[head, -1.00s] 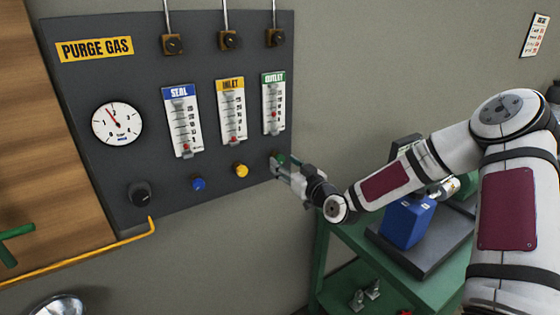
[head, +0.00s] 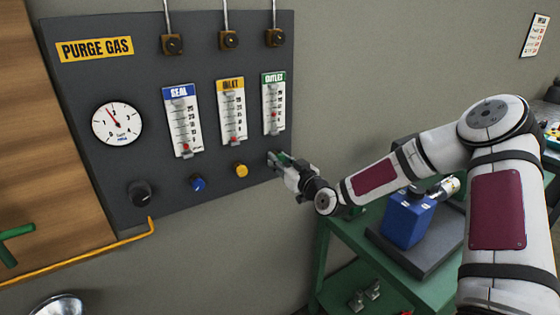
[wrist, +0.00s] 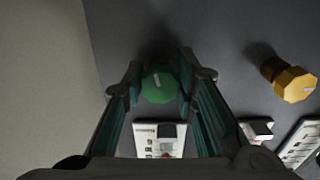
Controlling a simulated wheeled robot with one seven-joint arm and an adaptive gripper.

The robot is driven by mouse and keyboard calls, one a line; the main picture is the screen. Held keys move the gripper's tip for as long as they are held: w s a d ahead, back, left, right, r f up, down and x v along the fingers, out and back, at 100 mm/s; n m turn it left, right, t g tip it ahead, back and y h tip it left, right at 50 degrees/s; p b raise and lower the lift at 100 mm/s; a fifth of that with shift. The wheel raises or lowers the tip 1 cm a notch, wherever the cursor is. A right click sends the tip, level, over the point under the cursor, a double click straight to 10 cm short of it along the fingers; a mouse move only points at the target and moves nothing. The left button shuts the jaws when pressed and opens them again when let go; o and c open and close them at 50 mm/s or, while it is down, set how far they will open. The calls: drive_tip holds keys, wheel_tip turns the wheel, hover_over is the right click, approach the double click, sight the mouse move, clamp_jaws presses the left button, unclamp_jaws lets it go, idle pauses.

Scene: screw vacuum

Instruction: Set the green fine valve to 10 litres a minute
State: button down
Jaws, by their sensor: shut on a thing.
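The green fine valve (wrist: 160,85) is a faceted knob low on the grey panel, under the outlet flowmeter (head: 274,104). In the wrist view it sits between the two fingertips of my gripper (wrist: 158,84). My gripper is shut on the knob. In the head view my gripper (head: 279,160) reaches the panel's lower right edge and mostly hides the knob. The outlet flowmeter has a green header and a red float around the middle of its scale; its numbers are too small to read.
The yellow valve (head: 241,170) and blue valve (head: 198,184) sit to the left, under the inlet (head: 231,111) and seal (head: 183,121) flowmeters. A pressure gauge (head: 117,123) and black knob (head: 141,193) are further left. A green cart (head: 345,232) stands below right.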

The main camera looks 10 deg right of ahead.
drive_tip(key=shift+m, duration=0.7)
drive_tip(key=c, duration=1.3)
unclamp_jaws()
drive_tip(key=v, duration=1.2)
